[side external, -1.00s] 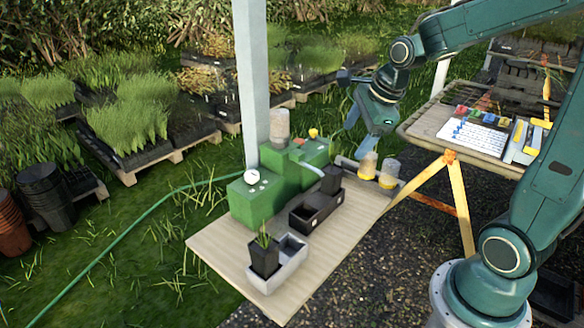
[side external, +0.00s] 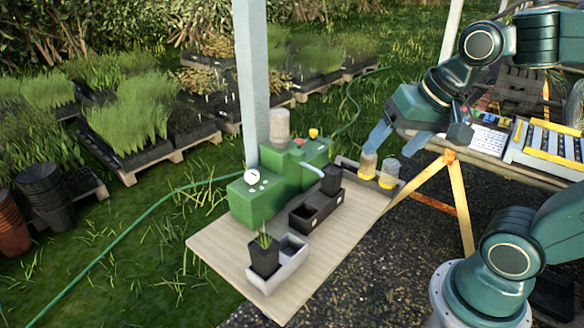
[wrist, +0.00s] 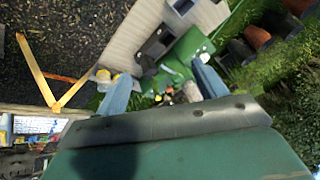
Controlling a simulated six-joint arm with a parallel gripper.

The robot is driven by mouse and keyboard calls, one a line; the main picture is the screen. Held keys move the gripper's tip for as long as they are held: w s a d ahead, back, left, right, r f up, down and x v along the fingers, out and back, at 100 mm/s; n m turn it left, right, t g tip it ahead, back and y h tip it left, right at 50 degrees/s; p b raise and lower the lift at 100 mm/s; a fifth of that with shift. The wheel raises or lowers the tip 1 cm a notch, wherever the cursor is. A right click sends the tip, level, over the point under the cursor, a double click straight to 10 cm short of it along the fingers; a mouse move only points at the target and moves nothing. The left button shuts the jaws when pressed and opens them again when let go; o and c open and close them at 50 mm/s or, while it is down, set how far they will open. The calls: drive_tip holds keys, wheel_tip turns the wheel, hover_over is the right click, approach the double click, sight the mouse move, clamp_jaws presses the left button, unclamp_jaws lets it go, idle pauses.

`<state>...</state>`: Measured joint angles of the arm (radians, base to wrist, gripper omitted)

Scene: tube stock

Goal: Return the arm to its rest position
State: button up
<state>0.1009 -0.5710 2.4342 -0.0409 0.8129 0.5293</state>
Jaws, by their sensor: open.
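My gripper (side external: 388,143) is in the air at the right in the side view, above and to the right of the board's far end. Its two blue fingers are apart with nothing between them. In the wrist view my gripper (wrist: 164,87) shows its fingers spread wide, with the board and the green machine in the distance below. My arm is bent, with its base at the lower right of the side view.
A wooden board (side external: 222,244) carries a green machine (side external: 255,202), a black tray (side external: 318,212), a grey tray (side external: 283,270) with a potted plant (side external: 265,255), and two yellow-based cylinders (side external: 369,166). A trestle table (side external: 480,151) and a white post (side external: 252,80) stand nearby.

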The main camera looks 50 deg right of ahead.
drive_tip(key=shift+s+a+n, duration=0.25)
drive_tip(key=shift+s+n, duration=0.5)
drive_tip(key=shift+n, duration=0.4)
drive_tip(key=shift+s+a+n, duration=0.2)
drive_tip(key=shift+s+n, duration=0.6)
drive_tip(key=shift+n, duration=0.3)
drive_tip(key=shift+s+a+n, duration=0.25)
drive_tip(key=shift+s+n, duration=0.5)
drive_tip(key=shift+n, duration=0.4)
